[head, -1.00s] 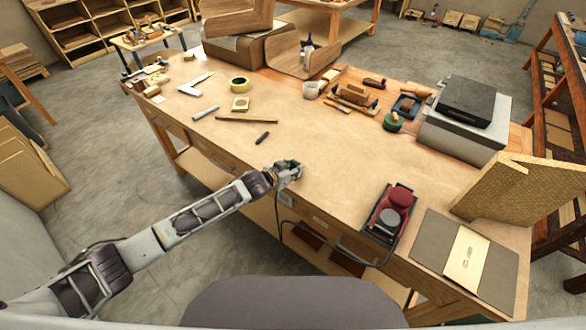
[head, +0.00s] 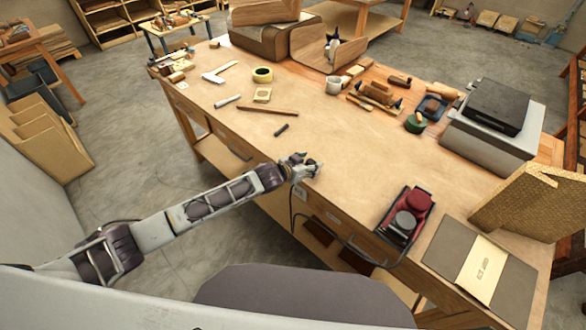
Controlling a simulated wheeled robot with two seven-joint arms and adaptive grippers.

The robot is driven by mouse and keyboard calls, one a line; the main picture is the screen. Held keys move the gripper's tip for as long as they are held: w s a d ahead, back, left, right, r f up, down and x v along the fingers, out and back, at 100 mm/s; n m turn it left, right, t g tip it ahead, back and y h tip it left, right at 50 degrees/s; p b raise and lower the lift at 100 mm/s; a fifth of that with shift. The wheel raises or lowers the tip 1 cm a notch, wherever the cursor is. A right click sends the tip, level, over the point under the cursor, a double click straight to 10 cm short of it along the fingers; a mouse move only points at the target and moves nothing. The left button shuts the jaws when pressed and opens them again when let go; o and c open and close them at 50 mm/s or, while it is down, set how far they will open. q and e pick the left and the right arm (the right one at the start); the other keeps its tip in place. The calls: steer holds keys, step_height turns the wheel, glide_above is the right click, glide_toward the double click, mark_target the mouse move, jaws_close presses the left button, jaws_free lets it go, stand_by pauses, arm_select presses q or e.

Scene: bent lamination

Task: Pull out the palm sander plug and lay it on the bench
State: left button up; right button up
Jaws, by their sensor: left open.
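The palm sander (head: 405,216), dark red and black, lies in a tray near the front edge of the bench (head: 340,150), right of centre. Its dark cord (head: 335,231) hangs off the front edge, loops down and rises to the bench front below my left gripper (head: 313,165). A pale plate (head: 300,194) that looks like a socket sits there. The plug itself cannot be made out; it is too small or hidden near the gripper. My left gripper is open at the bench's front edge, above and beside the cord's upper end. My right gripper is out of view.
A dark marker (head: 281,130) and a thin wooden strip (head: 267,111) lie beyond the gripper. A folder (head: 448,253) and a tan board (head: 525,203) are right of the sander. The middle of the bench top is clear.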

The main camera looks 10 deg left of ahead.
arm_select(q)
steer(key=v, duration=1)
steer(key=shift+s+a, duration=0.15)
steer(key=shift+s, duration=0.15)
steer(key=shift+r, duration=0.15)
stand_by(0.6)
